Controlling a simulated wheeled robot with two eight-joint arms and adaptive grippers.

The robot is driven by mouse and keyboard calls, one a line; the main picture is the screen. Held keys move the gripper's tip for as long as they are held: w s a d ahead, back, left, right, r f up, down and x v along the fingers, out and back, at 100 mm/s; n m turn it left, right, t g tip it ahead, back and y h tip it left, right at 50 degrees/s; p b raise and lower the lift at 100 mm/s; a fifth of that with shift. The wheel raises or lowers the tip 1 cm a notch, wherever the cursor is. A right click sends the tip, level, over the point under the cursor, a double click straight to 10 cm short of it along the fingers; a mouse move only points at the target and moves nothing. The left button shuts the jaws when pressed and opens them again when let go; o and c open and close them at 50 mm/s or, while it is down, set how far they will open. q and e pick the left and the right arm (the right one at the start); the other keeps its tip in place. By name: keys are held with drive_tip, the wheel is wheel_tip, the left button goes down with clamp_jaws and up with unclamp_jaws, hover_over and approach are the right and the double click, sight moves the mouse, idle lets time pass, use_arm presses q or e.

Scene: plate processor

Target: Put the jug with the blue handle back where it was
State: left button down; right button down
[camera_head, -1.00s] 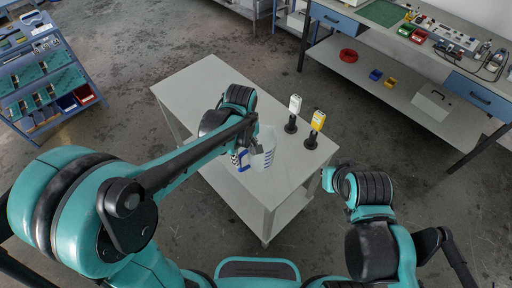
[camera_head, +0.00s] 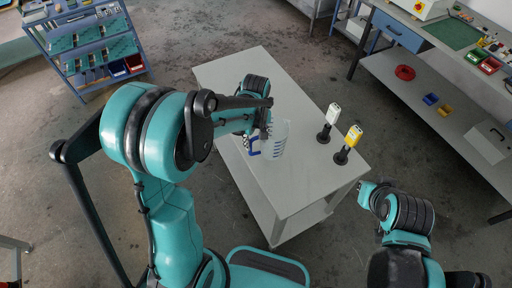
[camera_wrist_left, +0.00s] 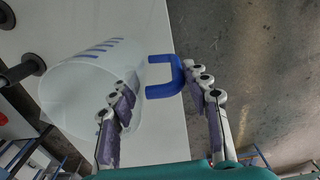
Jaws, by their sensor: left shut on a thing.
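The jug (camera_head: 279,140) is whitish and translucent with blue marks and a blue handle (camera_head: 254,147). It shows over the grey table in the head view. My left gripper (camera_head: 265,128) is shut on it. In the left wrist view the jug (camera_wrist_left: 88,90) has its open mouth toward the camera; one finger overlaps the mouth and the other is at the blue handle (camera_wrist_left: 168,77). I cannot tell whether the jug's base touches the table. My right forearm shows at the lower right of the head view, but its fingers do not show.
A white bottle (camera_head: 333,113) and a yellow one (camera_head: 352,140) stand in black holders on the right of the grey table (camera_head: 315,182). The table's back left is clear. A blue rack (camera_head: 92,50) stands far left, a workbench (camera_head: 440,90) far right.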

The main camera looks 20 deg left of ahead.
sight(255, 153)
use_arm(q)
drive_tip(key=shift+a+f, duration=0.2)
drive_tip(key=shift+f+b, duration=0.65)
drive_tip(key=shift+f, duration=1.25)
drive_tip(key=shift+f, duration=0.2)
drive_tip(key=c, duration=0.7)
unclamp_jaws()
drive_tip(key=shift+c, duration=0.2)
drive_tip(key=shift+r, duration=0.15)
